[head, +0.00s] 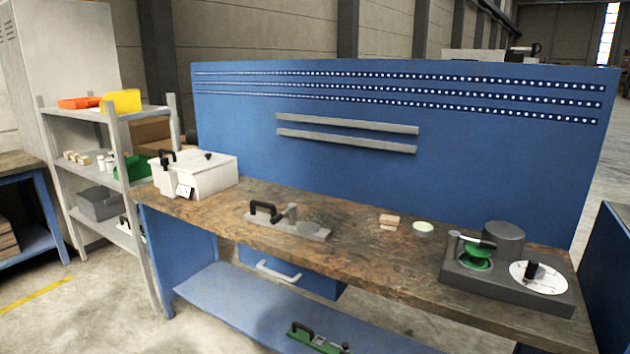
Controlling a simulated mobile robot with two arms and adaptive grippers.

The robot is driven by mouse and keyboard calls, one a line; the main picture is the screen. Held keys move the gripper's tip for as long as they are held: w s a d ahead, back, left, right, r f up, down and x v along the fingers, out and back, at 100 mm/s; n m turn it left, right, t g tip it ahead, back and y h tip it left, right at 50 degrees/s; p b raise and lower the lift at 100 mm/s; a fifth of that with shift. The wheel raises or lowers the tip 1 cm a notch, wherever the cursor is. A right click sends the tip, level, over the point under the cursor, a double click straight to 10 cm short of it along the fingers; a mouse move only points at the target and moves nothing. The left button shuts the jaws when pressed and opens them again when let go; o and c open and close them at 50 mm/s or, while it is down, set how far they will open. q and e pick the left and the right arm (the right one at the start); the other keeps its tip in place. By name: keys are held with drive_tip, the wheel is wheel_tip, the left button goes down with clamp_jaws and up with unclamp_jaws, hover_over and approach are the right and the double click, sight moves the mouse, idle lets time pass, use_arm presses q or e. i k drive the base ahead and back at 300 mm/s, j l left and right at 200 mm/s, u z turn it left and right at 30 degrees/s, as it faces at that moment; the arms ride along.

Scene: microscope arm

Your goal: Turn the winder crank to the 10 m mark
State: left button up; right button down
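On the right end of the workbench sits a dark grey device (505,282), which looks like the winder. A white round dial (545,284) with small dark markings lies on its right part, and a black upright handle (531,271), likely the crank, stands on the dial. The markings are too small to read, so I cannot tell which mark the handle points to. A green spool-like part (475,262) and a dark grey cylinder (503,240) are on the same base. Neither of my grippers is in view.
A blue back panel (400,180) rises behind. A shelf rack (118,150) stands left.

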sight(533, 270)
drive_tip(key=z, duration=0.9)
